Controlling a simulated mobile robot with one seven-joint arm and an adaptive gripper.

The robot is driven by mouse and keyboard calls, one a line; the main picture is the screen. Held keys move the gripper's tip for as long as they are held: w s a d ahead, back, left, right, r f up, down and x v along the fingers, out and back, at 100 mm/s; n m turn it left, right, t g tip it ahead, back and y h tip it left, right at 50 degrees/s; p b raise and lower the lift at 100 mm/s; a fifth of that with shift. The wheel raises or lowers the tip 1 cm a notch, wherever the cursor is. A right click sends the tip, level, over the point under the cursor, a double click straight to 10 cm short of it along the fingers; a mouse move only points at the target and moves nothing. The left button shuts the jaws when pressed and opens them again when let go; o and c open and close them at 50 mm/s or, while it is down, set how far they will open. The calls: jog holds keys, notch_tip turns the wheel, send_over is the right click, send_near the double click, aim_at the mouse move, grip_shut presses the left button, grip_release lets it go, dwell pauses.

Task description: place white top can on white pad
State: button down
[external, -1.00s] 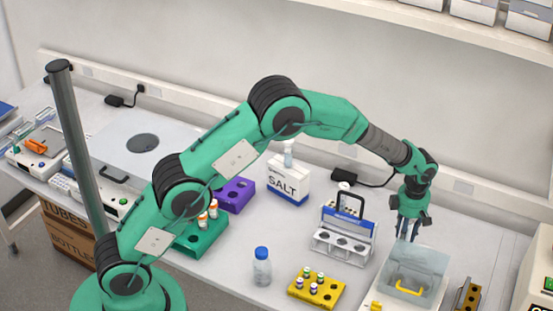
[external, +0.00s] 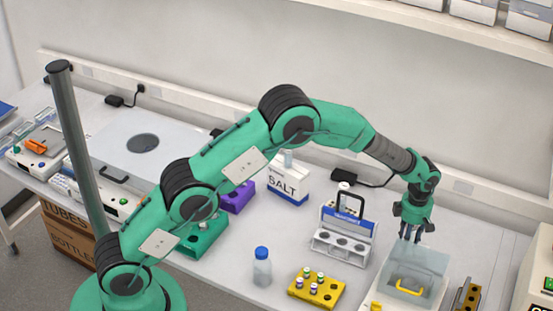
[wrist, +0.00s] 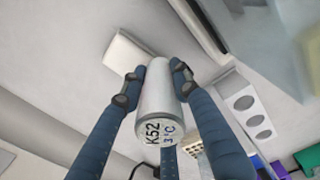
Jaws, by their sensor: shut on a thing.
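My gripper (external: 411,239) is at the right of the bench in the external view, just above and behind the clear box. In the wrist view its blue fingers (wrist: 155,80) are shut on a pale can (wrist: 160,100), whose near end reads "K52 3°C". I cannot make out the can in the external view. A flat white rectangle (wrist: 122,50), which looks like the white pad, lies beyond the can in the wrist view, apart from it. I cannot pick out the pad in the external view.
A white rack with holes and a blue label (external: 342,240) is to the left. A yellow vial block (external: 317,288), a blue-capped bottle (external: 262,268) and a salt box (external: 288,185) stand further left.

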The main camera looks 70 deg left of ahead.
jog(key=shift+f, duration=0.2)
jog(key=c, duration=1.3)
grip_release()
notch_tip(320, 180, up, 12)
jog(key=shift+r, duration=0.1)
dwell(0.3)
